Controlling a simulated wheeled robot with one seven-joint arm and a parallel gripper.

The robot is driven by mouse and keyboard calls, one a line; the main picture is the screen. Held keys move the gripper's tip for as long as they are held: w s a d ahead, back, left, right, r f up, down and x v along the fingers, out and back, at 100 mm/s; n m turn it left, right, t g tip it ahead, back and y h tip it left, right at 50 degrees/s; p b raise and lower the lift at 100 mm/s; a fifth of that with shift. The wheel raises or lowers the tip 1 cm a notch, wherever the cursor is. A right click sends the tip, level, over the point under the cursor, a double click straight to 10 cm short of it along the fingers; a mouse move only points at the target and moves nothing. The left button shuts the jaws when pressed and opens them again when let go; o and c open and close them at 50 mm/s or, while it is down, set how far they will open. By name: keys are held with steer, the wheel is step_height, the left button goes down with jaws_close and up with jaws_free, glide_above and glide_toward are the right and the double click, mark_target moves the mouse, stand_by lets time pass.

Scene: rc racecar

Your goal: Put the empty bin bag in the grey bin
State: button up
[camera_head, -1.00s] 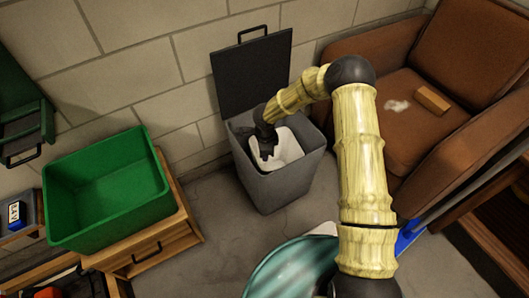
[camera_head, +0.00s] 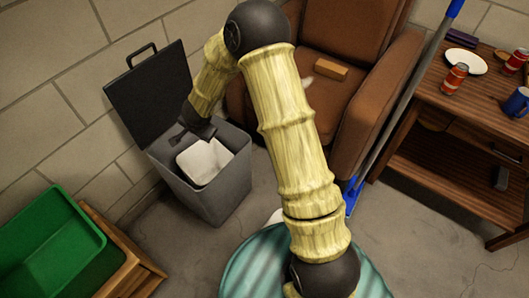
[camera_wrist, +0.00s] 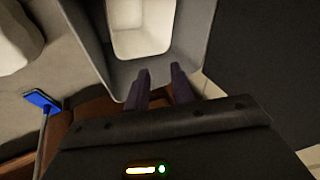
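The grey bin (camera_head: 220,200) stands on the floor by the wall with its black lid (camera_head: 150,92) raised. The white bin bag (camera_head: 205,162) sits inside the bin, its upper part showing near the rim; its bottom is hidden in the head view. The wrist view shows the bag (camera_wrist: 142,28) inside the bin walls (camera_wrist: 189,50). My gripper (camera_head: 180,133) is above the bin's back-left part, beside the bag and apart from it. In the wrist view my gripper (camera_wrist: 162,80) has its two dark fingers spread, with nothing between them.
A green crate (camera_head: 38,243) rests on a wooden cabinet (camera_head: 132,268) at left. A brown armchair (camera_head: 345,100) is right of the bin. A blue-handled broom (camera_head: 402,105) leans by a wooden table (camera_head: 440,110) with cans and a plate. Floor shows in front of the bin.

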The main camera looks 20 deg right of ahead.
steer(key=s+d+r+n+y, duration=0.1)
steer(key=s+d+r+n, duration=0.4)
steer(key=s+r, duration=0.35)
steer(key=s+d+r+n+g+h, duration=0.1)
steer(key=s+d, duration=0.3)
steer(key=s, duration=0.4)
steer(key=s+d+r+n+g+h, duration=0.1)
steer(key=s+d+r+n, duration=0.2)
steer(key=s+d, duration=0.2)
steer(key=s, duration=0.2)
steer(key=shift+s+d+r+n+g, duration=0.2)
steer(key=shift+s+r+n+g, duration=0.05)
steer(key=shift+s+n+g, duration=0.15)
steer(key=shift+c, duration=0.2)
